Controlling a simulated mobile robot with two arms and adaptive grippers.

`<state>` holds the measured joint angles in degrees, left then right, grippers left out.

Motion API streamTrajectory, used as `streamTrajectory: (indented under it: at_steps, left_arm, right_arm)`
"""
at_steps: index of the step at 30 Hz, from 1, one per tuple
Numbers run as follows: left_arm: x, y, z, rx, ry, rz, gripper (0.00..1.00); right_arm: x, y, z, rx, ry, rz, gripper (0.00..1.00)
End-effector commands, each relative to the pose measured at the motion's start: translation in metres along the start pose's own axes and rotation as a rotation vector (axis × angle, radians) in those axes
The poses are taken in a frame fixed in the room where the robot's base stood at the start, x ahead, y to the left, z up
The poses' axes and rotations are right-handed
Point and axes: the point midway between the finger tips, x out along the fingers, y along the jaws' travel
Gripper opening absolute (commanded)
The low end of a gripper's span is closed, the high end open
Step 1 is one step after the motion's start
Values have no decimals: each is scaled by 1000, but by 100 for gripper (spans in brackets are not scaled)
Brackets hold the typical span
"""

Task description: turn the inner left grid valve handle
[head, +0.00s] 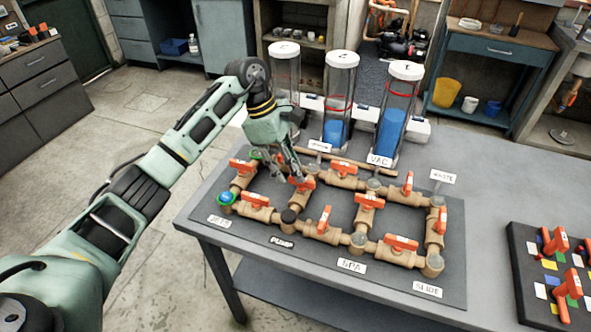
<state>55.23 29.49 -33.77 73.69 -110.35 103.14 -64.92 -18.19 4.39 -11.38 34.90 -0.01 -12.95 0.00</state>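The pipe grid with orange valve handles lies on a dark mat (395,288) on the grey table. The inner left valve handle (304,184) is orange and sits on the brown cross pipe (297,203) running back from the PUMP joint. My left gripper (292,178) points down at this handle from behind and to the left, with its fingers close over it. The fingers partly hide the handle. I cannot tell whether they touch it or how far apart they are. My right gripper is not in view.
Neighbouring orange handles stand close by, such as the left one (243,166) and the front left one (256,199). Three clear cylinders (341,95) stand behind the grid. A dark board with orange handles (567,285) lies at the right.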

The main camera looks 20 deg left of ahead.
Motion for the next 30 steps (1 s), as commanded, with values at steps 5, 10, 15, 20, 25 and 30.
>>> streamTrajectory:
  at_steps: [5,10,15,20,25,30]
  left_arm:
    - [21,0,1,-1,-2,-1,28]
    - [28,0,0,-1,-2,2,28]
    - [28,0,0,-1,-2,2,28]
    - [28,0,0,-1,-2,2,16]
    - [27,0,0,-1,-2,2,1]
    - [27,0,0,-1,-2,2,0]
  right_arm:
    - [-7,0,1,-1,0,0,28]
    - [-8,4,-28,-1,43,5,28]
    - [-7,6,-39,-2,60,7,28]
    - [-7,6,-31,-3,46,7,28]
    - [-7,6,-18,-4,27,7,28]
    - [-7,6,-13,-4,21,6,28]
